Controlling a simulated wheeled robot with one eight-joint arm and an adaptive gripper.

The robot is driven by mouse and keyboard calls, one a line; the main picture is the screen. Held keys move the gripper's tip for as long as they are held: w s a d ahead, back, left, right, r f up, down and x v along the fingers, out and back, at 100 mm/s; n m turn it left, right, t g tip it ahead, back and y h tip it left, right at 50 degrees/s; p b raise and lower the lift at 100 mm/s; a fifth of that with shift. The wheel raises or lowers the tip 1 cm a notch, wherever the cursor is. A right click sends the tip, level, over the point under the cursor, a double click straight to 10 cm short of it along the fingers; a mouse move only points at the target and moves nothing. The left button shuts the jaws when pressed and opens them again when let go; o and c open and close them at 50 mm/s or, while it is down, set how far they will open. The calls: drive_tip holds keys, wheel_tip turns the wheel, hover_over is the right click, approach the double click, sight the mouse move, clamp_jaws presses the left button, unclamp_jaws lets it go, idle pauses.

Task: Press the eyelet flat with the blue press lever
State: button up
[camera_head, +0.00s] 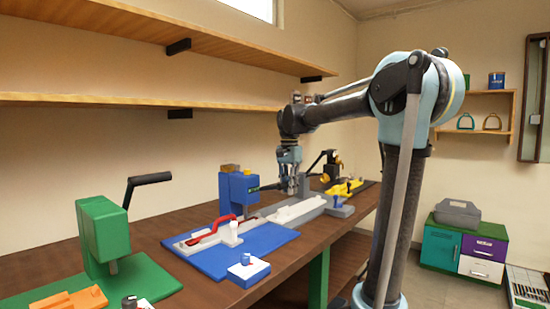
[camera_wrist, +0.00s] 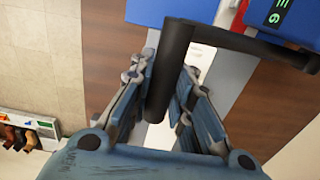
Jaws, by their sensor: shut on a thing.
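The blue press (camera_head: 236,192) stands on the workbench in the middle of the head view. Its body with a green display shows at the top of the wrist view (camera_wrist: 165,10). The dark lever handle (camera_wrist: 171,70) lies between my fingers in the wrist view, with its bar running right in front of the press. My gripper (camera_head: 291,184) points down just right of the press, and its fingers (camera_wrist: 164,72) are closed around the handle. The eyelet cannot be made out in either view.
A green press (camera_head: 104,232) stands at the near left. A white block (camera_head: 250,270) sits at the bench's front edge. Yellow-based equipment (camera_head: 344,187) stands behind my gripper.

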drive_tip(key=shift+s+d+f, duration=0.15)
drive_tip(key=shift+f, duration=0.65)
drive_tip(key=shift+s+d+f, duration=0.1)
drive_tip(key=shift+d+f, duration=0.05)
drive_tip(key=shift+f, duration=1.7)
drive_tip(key=shift+w+r, duration=0.1)
drive_tip(key=shift+w+a+r, duration=0.1)
drive_tip(key=shift+a+r, duration=0.05)
drive_tip(key=shift+r, duration=1.45)
